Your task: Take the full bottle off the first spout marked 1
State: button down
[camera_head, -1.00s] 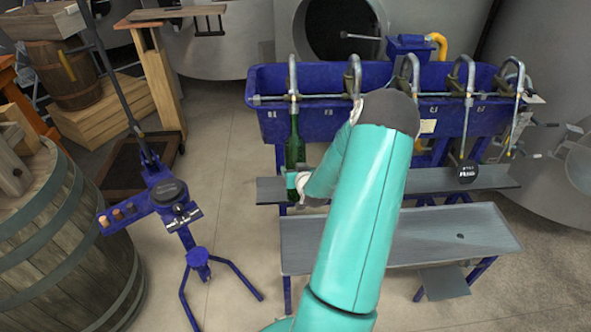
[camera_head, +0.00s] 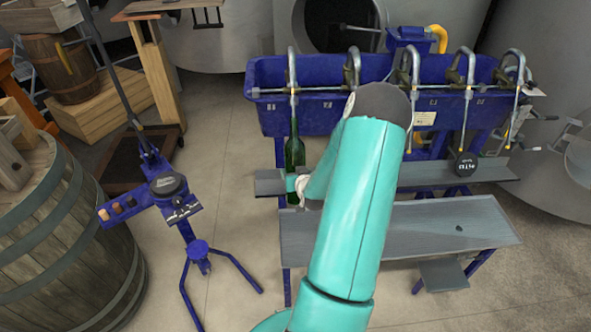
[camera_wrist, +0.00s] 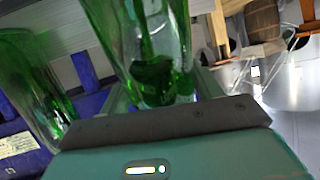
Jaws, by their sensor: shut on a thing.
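A green glass bottle (camera_head: 294,152) stands upright under the leftmost spout (camera_head: 292,75) of the blue filler trough, above the left end of the grey shelf. My gripper (camera_head: 297,186) is shut around the lower part of this bottle. In the wrist view the held bottle (camera_wrist: 150,50) rises between my fingers, with green glass and glints showing. Whether the spout tube is still inside its neck is not clear. My arm hides part of the filler's middle.
Another green bottle (camera_wrist: 32,85) is close on the left in the wrist view. The blue trough (camera_head: 330,118) carries several more spouts. A grey bench (camera_head: 430,225) stands in front. A blue corking stand (camera_head: 195,250) and a barrel (camera_head: 60,240) are at left, with open floor between.

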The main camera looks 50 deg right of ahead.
jog(key=shift+s+a+f, duration=1.2)
jog(key=shift+a+f, duration=0.15)
jog(key=shift+f, duration=2.45)
jog(key=shift+s+a+f, duration=1.15)
jog(key=shift+a+f, duration=0.15)
jog(key=shift+f, duration=2.45)
jog(key=a+v, duration=0.1)
jog(key=v, duration=0.6)
jog(key=shift+w+a+f, duration=0.2)
jog(key=shift+w+f, duration=0.05)
jog(key=shift+f, duration=0.15)
jog(key=shift+r, duration=0.1)
